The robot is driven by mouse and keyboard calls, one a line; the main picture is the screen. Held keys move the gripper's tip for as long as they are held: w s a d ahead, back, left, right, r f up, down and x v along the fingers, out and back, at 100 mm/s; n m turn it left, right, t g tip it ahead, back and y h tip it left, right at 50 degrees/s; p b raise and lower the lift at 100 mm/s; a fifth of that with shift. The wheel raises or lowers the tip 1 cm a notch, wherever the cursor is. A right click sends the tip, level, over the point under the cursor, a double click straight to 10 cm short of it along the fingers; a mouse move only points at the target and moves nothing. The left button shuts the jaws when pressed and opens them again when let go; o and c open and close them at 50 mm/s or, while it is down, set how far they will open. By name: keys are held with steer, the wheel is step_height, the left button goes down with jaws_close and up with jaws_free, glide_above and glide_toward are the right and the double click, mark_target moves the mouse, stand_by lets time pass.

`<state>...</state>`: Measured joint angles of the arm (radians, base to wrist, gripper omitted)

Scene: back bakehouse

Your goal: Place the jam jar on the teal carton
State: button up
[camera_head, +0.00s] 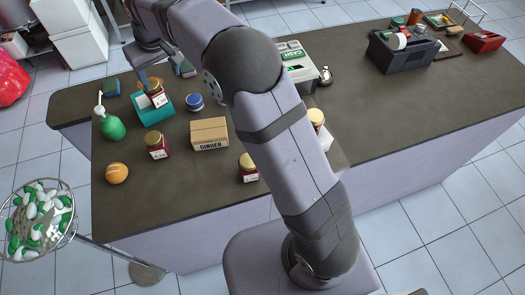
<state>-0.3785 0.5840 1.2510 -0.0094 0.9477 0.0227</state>
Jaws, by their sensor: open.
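My gripper (150,84) is open, just above and against the upper left of this jar. Whether a finger touches the jar is too small to tell. Similar jars stand on the counter: one in front of the teal carton (157,152), one nearer the front edge (249,174), and one partly hidden behind my arm (316,117).
A brown ginger carton (210,136), a blue tin (196,102), a green pump bottle (112,127) and an orange ball (116,173) stand around the teal carton. A cash register (300,65) and a dark crate (402,58) are farther right. The dark counter (385,115) is clear at right.

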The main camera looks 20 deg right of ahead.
steer(key=s+d+f+m+g+h, duration=0.15)
steer(key=s+d+f, duration=0.25)
steer(key=s+d, duration=1)
steer(key=s+d+f+m+g, duration=0.1)
steer(key=s+d+f, duration=0.2)
steer(key=s, duration=0.6)
steer(key=s+d+f+m+g, duration=0.1)
steer(key=s+d+f, duration=0.2)
steer(key=s, duration=0.6)
steer(key=shift+s+d+f+m, duration=0.15)
steer(key=shift+d+f+m, duration=0.15)
steer(key=shift+d, duration=0.4)
